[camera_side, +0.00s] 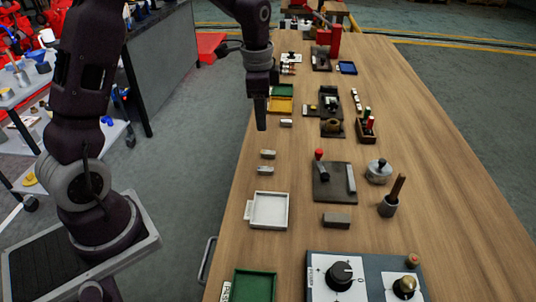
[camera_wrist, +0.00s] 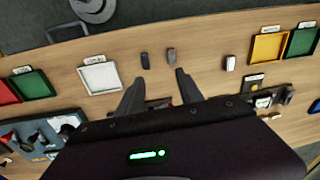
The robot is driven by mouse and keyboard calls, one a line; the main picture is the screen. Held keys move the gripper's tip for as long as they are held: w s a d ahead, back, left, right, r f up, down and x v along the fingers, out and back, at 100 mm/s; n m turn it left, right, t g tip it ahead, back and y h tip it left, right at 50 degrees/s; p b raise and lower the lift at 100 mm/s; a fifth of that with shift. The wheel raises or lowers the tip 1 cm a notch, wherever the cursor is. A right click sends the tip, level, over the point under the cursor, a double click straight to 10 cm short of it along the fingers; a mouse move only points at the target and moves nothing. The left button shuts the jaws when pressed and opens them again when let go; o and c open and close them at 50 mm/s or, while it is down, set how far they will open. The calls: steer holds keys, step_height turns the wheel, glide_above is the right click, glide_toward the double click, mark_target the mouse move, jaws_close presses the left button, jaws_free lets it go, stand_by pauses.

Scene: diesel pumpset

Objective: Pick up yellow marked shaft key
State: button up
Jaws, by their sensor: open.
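Three small block-like pieces lie apart on the wooden bench; I cannot make out a yellow mark on any of them. In the wrist view they are a dark grey block (camera_wrist: 145,61), a grey-brown block (camera_wrist: 171,55) and a pale block (camera_wrist: 230,62). In the side view two lie close together, one farther (camera_side: 268,154) and one nearer (camera_side: 265,170), with the third (camera_side: 286,123) farther back. My gripper (camera_side: 261,128) hangs above the bench's left edge. In the wrist view my gripper (camera_wrist: 160,75) is open and empty, with the two greyer blocks beyond its fingertips.
A white tray (camera_side: 287,212), a yellow tray (camera_side: 281,112) and green trays line the bench's left edge. A dark plate with a red-knobbed lever (camera_side: 326,190) and a metal lidded pot (camera_side: 379,172) stand to the right. The bench's right side is clear.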

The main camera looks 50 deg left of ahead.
steer(key=m+g, duration=0.1)
steer(key=m, duration=0.1)
glide_above(268, 152)
steer(key=s, duration=0.1)
steer(key=f, duration=0.8)
steer(key=shift+s+a, duration=0.1)
steer(key=shift+a, duration=0.2)
steer(key=f, duration=0.2)
steer(key=w+f, duration=0.1)
steer(key=f, duration=0.3)
steer(key=shift+w+d+f, duration=0.15)
steer(key=shift+d+f, duration=0.1)
jaws_close()
